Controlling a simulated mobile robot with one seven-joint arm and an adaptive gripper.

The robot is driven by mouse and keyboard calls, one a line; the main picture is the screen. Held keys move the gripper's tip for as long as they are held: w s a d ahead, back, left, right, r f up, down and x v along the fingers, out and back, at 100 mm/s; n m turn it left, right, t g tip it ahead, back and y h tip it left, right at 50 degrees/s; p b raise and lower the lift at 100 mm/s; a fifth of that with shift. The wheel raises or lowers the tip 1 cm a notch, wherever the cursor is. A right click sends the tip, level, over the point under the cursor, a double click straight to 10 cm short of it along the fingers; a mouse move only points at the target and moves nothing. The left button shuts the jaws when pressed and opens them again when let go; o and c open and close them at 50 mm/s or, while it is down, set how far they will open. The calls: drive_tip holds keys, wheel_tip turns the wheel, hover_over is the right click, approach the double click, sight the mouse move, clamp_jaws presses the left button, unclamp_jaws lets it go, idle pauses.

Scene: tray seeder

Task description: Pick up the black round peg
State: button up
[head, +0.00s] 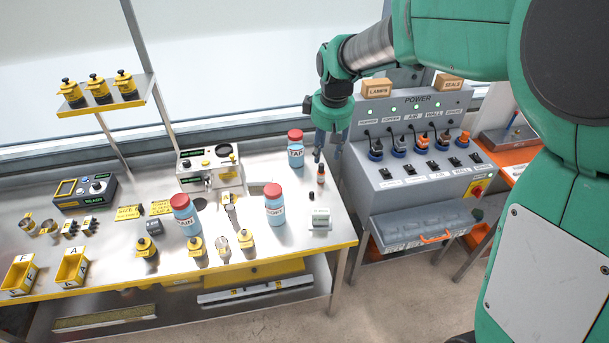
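A small black round piece (311,196) stands on the steel table near its right end, behind a small white-and-grey block (319,220). It looks like the black round peg, but it is too small to be sure. My gripper (328,157) points down above the right back part of the table, behind and above the black piece and apart from it. Its two dark fingers are spread with a gap between them, and nothing shows between them.
A small dark bottle with an orange band (320,174) stands just below my gripper in the picture. Red-capped blue jars (295,154) (273,208) stand left of it. The grey power console (420,135) is close on the right. Bare table lies around the black piece.

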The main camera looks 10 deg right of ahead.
drive_tip(key=w+f+n+g+p, duration=0.1)
drive_tip(key=w+f+n+p, duration=0.15)
drive_tip(key=w+f, duration=0.7)
drive_tip(key=n+g+p, duration=0.1)
drive_tip(key=n+p, duration=0.1)
drive_tip(key=p, duration=0.2)
hover_over(312, 194)
wheel_tip(312, 194, down, 12)
drive_tip(key=shift+w, duration=0.4)
drive_tip(key=shift+f, duration=0.15)
drive_tip(key=shift+f+b, duration=0.35)
drive_tip(key=shift+f, duration=3.8)
drive_tip(key=shift+f, duration=0.1)
drive_tip(key=shift+d+f, duration=0.1)
drive_tip(key=shift+f, duration=2.4)
drive_tip(key=c, duration=0.8)
